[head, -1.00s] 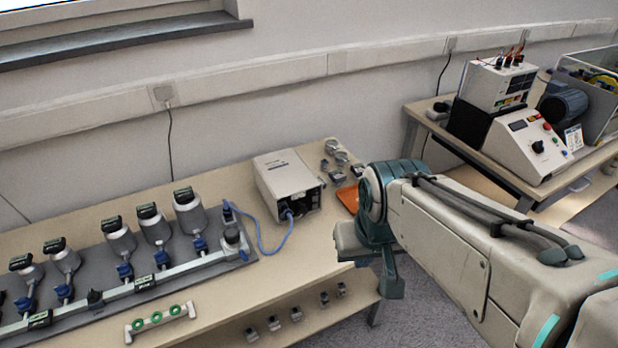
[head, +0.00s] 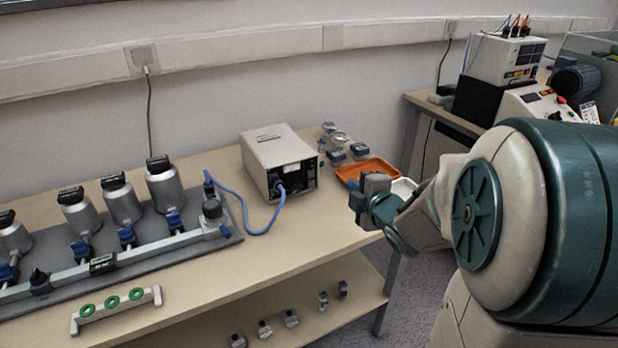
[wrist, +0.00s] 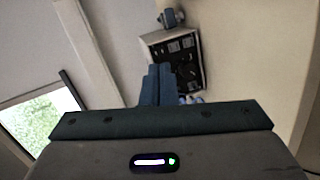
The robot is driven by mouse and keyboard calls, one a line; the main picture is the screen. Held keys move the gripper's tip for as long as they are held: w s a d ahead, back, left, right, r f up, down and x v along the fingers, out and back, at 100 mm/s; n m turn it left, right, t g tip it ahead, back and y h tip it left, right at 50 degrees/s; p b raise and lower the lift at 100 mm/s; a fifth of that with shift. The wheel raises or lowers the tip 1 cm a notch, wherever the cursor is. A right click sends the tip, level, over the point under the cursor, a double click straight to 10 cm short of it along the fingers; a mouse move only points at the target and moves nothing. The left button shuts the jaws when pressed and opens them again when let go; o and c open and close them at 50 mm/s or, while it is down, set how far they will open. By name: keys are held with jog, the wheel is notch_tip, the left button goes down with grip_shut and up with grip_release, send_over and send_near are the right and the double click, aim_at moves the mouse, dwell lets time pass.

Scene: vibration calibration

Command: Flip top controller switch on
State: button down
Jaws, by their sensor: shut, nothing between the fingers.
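A white controller box (head: 268,155) stands on the near table, with a dark front panel, a small meter and a blue cable plugged in low. In the wrist view its panel (wrist: 180,55) shows beyond the fingertips, seen upside down; no switch position can be read. My gripper (head: 366,192) is in front and to the right of the box, apart from it, above the orange tray's near side. In the wrist view the two fingers of my gripper (wrist: 157,72) are together and empty, overlapping the panel's lower left in the picture.
An orange tray (head: 348,172) and small metal parts (head: 337,138) lie right of the box. Metal bottles (head: 165,188) stand on a grey plate at left, beside a rack with green rings (head: 112,304). More instruments (head: 507,60) stand on the far right table.

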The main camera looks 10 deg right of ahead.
aim_at(312, 167)
jog(key=f+n+y+b, duration=0.1)
jog(key=a+f+n+t+y, duration=0.1)
jog(key=n, duration=0.1)
jog(key=shift+w+a+f+y+b, duration=0.15)
jog(key=shift+y+b, duration=0.15)
jog(key=shift+b, duration=0.05)
jog(key=b+x, duration=0.1)
jog(key=x, duration=1.3)
jog(key=shift+f+b, duration=0.1)
jog(key=shift+b, duration=0.4)
